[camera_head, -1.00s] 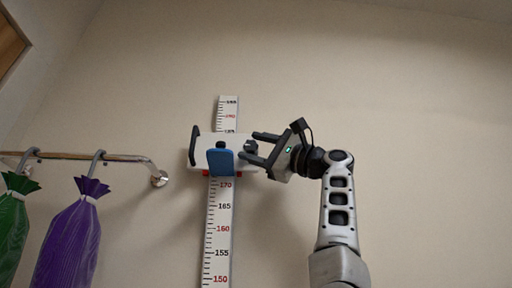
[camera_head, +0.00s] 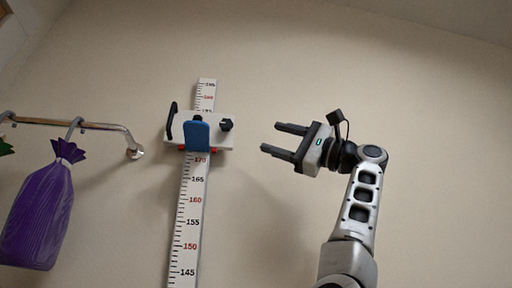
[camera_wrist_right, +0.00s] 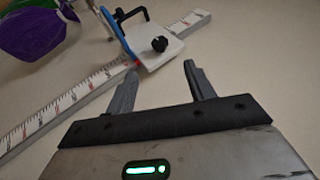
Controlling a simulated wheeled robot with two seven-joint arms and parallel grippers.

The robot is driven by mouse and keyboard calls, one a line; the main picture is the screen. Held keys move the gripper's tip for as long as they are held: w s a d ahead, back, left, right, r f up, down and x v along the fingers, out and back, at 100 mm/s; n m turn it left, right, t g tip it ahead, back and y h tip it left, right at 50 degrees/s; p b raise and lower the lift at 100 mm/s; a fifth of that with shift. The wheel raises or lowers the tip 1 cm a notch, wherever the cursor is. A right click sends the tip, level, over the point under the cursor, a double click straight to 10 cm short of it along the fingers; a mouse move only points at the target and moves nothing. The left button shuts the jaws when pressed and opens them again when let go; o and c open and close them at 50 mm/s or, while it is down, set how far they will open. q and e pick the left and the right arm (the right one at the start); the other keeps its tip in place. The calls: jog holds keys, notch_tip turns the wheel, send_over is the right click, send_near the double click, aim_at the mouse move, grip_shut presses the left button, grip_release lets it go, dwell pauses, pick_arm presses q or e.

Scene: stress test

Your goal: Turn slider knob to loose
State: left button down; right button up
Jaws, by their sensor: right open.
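A white slider (camera_head: 214,142) with a blue plate (camera_head: 196,136) and a black handle on its left sits on a vertical height scale (camera_head: 187,222) on the wall. A small black knob (camera_head: 226,125) is at the slider's right side. My right gripper (camera_head: 270,138) is open and empty, to the right of the knob and apart from it. In the right wrist view the knob (camera_wrist_right: 160,44) shows beyond and between the open fingers (camera_wrist_right: 160,82), on the white slider face. My left gripper is not in view.
A metal rail (camera_head: 80,124) on the left wall carries hooks with a purple bag (camera_head: 40,210); part of a green one shows at the left edge. The wall right of the scale is bare. A wood-framed item is cut off at top left.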

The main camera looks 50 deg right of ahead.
jog(key=v, duration=0.3)
jog(key=shift+r, duration=0.1)
